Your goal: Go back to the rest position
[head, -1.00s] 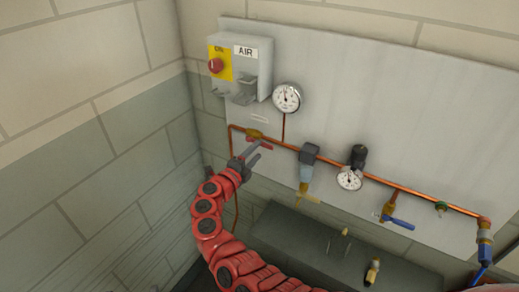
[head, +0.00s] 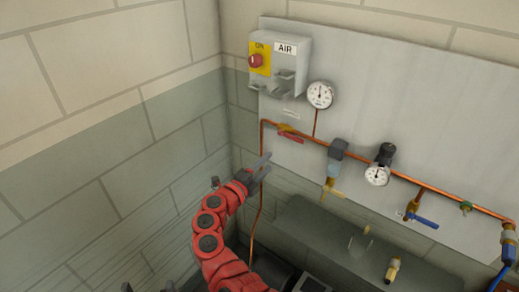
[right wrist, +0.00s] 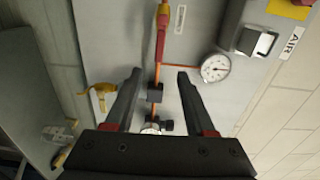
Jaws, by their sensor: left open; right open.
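My right gripper (head: 262,170) is on the red arm in the head view. It is open and empty, below and left of the red valve handle (head: 291,134) and apart from it. In the right wrist view, the two dark fingers of the right gripper (right wrist: 159,75) stand wide apart with nothing between them. The red handle (right wrist: 161,32) lies beyond them, along the copper pipe. My left gripper (head: 146,288) just shows at the bottom edge of the head view, cut off by it, with its dark tips apart.
A grey panel (head: 420,95) carries an AIR switch box (head: 290,72), a gauge (head: 320,95), a copper pipe (head: 360,164), a regulator with a dial (head: 377,174) and a blue-handled valve (head: 424,221). A grey shelf (head: 310,222) is below. A block wall (head: 110,130) stands at left.

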